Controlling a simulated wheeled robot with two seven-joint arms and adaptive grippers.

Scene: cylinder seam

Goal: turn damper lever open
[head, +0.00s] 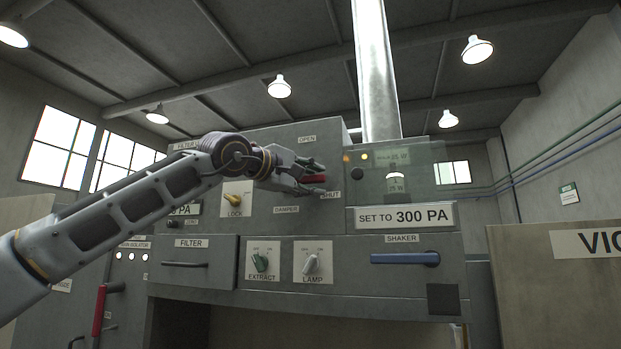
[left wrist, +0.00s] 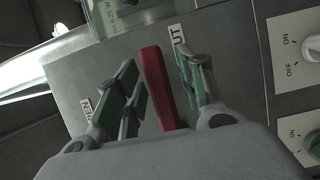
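The damper lever has a red handle (head: 314,178) on the grey cabinet front, between the OPEN label above and the SHUT label at its right. It lies roughly level, pointing at SHUT. My left gripper (head: 310,176) is at the lever. In the left wrist view the red handle (left wrist: 158,88) stands between the spread green-padded fingers of my left gripper (left wrist: 160,90), with a gap visible on the right side; contact on the left side is unclear. The lever's pivot is hidden behind the gripper. My right gripper is not in view.
Below the DAMPER label (head: 286,209) are the EXTRACT knob (head: 261,262) and LAMP knob (head: 311,264). A yellow LOCK knob (head: 233,198) is left of the lever. A clear panel (head: 421,165) and a blue SHAKER handle (head: 404,259) are at right. A metal duct (head: 376,75) rises above.

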